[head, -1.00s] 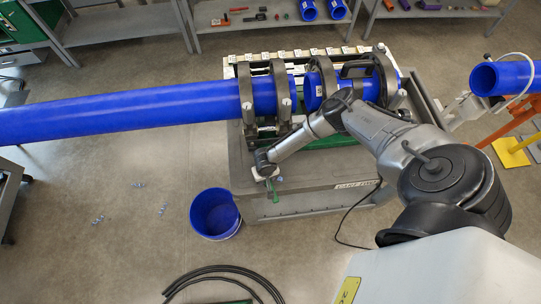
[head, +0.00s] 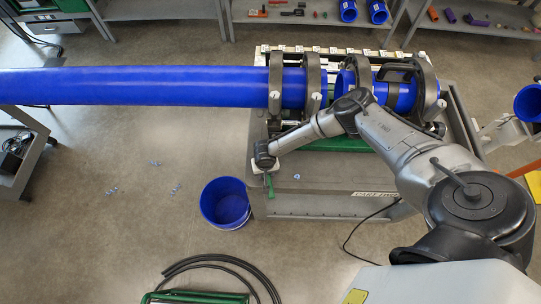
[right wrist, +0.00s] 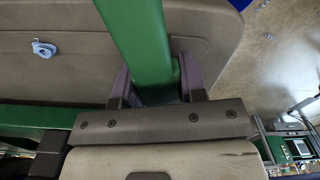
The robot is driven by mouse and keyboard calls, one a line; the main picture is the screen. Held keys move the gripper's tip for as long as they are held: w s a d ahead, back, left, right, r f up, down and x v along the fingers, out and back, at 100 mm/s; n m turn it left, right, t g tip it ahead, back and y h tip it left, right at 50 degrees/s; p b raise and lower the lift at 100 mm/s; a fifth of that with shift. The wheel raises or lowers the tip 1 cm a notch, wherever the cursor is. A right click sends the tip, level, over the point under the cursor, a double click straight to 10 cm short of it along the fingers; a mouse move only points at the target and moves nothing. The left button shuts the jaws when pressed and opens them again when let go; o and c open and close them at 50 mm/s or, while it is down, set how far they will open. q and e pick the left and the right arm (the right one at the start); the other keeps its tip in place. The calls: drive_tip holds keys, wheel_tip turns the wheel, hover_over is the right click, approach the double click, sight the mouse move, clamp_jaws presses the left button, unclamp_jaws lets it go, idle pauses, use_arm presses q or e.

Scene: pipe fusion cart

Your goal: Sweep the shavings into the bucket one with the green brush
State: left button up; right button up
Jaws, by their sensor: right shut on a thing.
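My right gripper (head: 266,168) is shut on the green brush (head: 270,187), at the cart's front left corner, right of the bucket. In the right wrist view the green brush (right wrist: 140,40) runs up between the fingers of the gripper (right wrist: 155,85); its bristles are not visible. The blue bucket (head: 225,205) stands on the floor beside the cart and looks empty. Small pale blue shavings lie on the floor in loose clusters (head: 112,191), left of the bucket. One shaving (head: 297,176) lies on the cart top; it also shows in the right wrist view (right wrist: 43,48). My left gripper is out of view.
The grey cart (head: 330,205) carries a clamp machine with a long blue pipe (head: 140,86) reaching left. Black hoses (head: 225,262) and a green frame (head: 195,297) lie at the front. A black cable (head: 365,225) hangs by the cart. Floor left of the bucket is open.

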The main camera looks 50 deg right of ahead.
drive_tip(key=shift+w+a+f+b, duration=0.1)
drive_tip(key=shift+w+a+b, duration=0.85)
drive_tip(key=shift+w, duration=0.45)
drive_tip(key=r+p, duration=0.3)
drive_tip(key=s+r+p, duration=0.1)
drive_tip(key=p, duration=0.1)
drive_tip(key=shift+d+r, duration=0.3)
drive_tip(key=shift+r, duration=0.1)
drive_tip(key=shift+s+r+p, duration=0.15)
drive_tip(key=shift+r+p, duration=0.25)
drive_tip(key=shift+p, duration=0.25)
drive_tip(key=shift+d+r, duration=0.1)
